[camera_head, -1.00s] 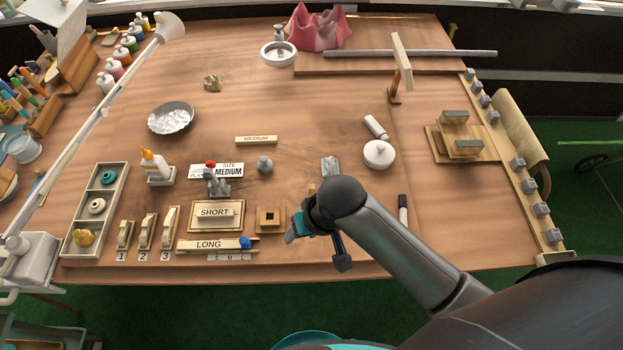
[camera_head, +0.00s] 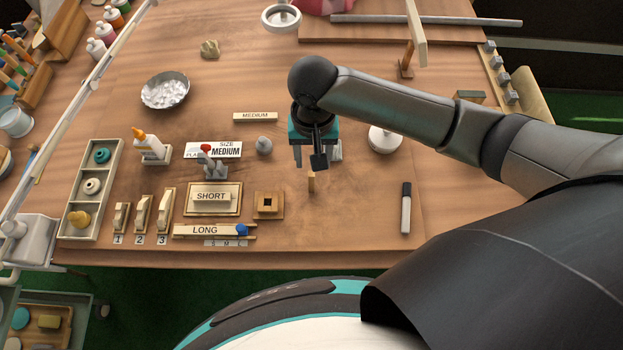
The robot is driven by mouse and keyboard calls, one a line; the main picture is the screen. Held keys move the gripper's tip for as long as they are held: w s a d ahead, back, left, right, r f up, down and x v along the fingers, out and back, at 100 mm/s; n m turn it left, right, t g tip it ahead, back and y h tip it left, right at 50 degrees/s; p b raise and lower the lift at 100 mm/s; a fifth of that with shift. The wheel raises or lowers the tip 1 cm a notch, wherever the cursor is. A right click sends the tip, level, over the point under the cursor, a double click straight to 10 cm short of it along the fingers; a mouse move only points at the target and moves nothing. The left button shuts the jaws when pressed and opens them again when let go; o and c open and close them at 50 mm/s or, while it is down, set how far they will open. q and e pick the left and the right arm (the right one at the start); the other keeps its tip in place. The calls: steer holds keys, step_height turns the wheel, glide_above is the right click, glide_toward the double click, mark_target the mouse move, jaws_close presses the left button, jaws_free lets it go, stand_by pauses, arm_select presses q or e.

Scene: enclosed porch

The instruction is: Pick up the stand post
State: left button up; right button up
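Labelled wooden pieces lie on the table: MEDIUM (camera_head: 255,117), SHORT (camera_head: 211,197) in a tray, and LONG (camera_head: 205,231) at the front. A square wooden base with a dark hole (camera_head: 269,205) sits right of SHORT. My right gripper (camera_head: 314,160) points down, to the right of and nearer than MEDIUM. One finger shows at the outer left of its body, so it looks open; the other is partly hidden. My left gripper is not in view.
A grey knob (camera_head: 264,145) stands between the card and my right gripper. A white lidded pot (camera_head: 385,139) is partly behind my arm. A marker (camera_head: 406,208) lies at the right front.

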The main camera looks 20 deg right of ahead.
mark_target(312, 181)
step_height(312, 181, down, 5)
steer(key=shift+r+b, duration=0.1)
steer(key=shift+b, duration=0.4)
steer(key=f+b, duration=0.1)
steer(key=f, duration=0.4)
steer(key=shift+a+f, duration=0.15)
steer(key=shift+a, duration=0.05)
steer(key=shift+c, duration=0.4)
jaws_close()
